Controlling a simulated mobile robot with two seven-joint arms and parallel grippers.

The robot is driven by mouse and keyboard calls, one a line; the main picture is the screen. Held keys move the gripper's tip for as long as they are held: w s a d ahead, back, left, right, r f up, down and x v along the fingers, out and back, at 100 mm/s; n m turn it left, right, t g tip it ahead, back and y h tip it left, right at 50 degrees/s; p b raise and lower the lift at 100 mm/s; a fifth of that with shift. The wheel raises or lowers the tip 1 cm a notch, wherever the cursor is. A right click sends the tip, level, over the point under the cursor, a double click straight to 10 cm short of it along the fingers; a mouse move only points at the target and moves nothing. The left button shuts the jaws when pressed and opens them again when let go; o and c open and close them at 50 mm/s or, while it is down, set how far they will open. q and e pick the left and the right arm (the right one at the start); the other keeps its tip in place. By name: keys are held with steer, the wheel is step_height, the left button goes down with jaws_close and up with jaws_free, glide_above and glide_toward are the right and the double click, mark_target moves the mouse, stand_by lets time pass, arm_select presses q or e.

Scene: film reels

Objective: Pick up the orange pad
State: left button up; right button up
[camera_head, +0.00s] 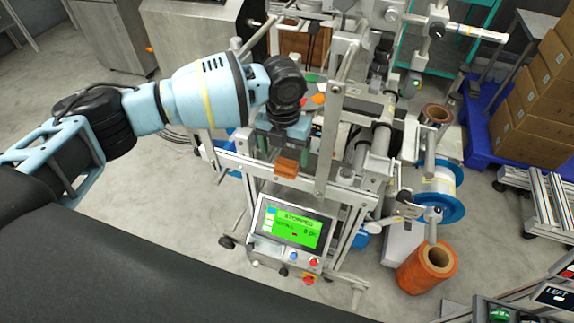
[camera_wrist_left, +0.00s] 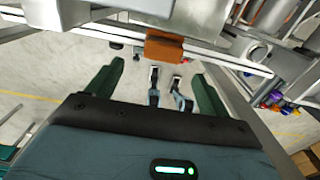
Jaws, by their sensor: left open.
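The orange pad (camera_head: 286,167) is a small brown-orange block on the front rail of the machine, above the control screen. In the left wrist view the pad (camera_wrist_left: 165,48) sits on the silver rail, beyond and between the two fingers. My left gripper (camera_head: 284,146) is open, just behind the pad in the head view, with its green fingers apart. In the left wrist view my left gripper (camera_wrist_left: 158,72) has nothing held between its fingers, and the pad appears apart from them. The right gripper does not show.
The control panel (camera_head: 290,228) stands below the pad. A metal upright (camera_head: 332,150) rises close to the right of my gripper. An orange roll (camera_head: 426,267) and a blue reel (camera_head: 441,203) are at the right. The floor (camera_head: 160,195) at the left is clear.

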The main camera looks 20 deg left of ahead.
mark_target(285, 164)
arm_select(q)
steer(key=shift+f, duration=0.6)
steer(key=f, duration=0.4)
steer(key=shift+w+d+f, duration=0.1)
steer(key=shift+w+f, duration=0.15)
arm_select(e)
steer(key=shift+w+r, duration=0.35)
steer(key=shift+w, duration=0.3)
arm_select(q)
steer(key=shift+c, duration=0.3)
steer(key=c, duration=1.1)
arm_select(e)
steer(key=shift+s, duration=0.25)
